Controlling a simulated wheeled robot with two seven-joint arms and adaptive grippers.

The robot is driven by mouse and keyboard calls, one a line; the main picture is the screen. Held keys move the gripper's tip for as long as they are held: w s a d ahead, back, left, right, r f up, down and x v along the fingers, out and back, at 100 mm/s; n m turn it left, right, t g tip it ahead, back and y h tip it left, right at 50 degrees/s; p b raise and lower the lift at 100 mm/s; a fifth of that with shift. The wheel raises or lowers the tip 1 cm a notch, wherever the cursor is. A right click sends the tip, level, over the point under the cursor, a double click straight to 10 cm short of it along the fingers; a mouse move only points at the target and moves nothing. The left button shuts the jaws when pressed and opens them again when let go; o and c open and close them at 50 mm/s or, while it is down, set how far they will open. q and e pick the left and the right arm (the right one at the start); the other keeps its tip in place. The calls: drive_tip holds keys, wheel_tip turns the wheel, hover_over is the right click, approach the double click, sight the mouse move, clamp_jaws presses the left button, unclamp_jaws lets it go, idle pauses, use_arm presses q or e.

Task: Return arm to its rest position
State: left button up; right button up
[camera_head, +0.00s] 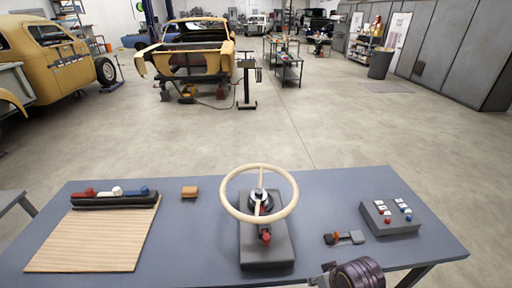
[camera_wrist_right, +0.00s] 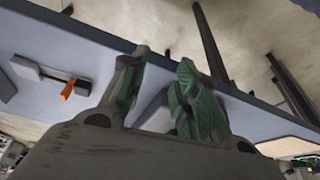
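My right gripper (camera_wrist_right: 163,60) shows in the right wrist view, with its two green-padded fingers apart. No held object is clear between them; a grey surface shows low in the gap, and I cannot tell what it is. In the head view, part of my right arm (camera_head: 357,274) shows at the bottom edge, right of the steering wheel and in front of the table's near side. My left arm and gripper are not in view.

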drive_tip(key=shift+s+d+h, duration=0.5)
drive_tip(key=shift+s+d, duration=1)
drive_tip(key=shift+d, duration=0.2)
wheel_tip(320, 180, down, 33)
drive_tip(key=s+g, duration=0.1)
drive_tip(key=s, duration=0.1)
drive_tip(key=s+d+f, duration=0.2)
drive_tip(key=s+f, duration=0.8)
drive_tip(key=s, duration=0.1)
drive_tip(key=s+d+f+g+b, duration=0.1)
drive_tip(key=s+d+f, duration=0.1)
drive_tip(key=s+f, duration=0.9)
drive_tip(key=shift+s+f+g, duration=0.15)
drive_tip(key=shift+s+g, duration=0.15)
drive_tip(key=shift+s, duration=0.15)
idle(1.1)
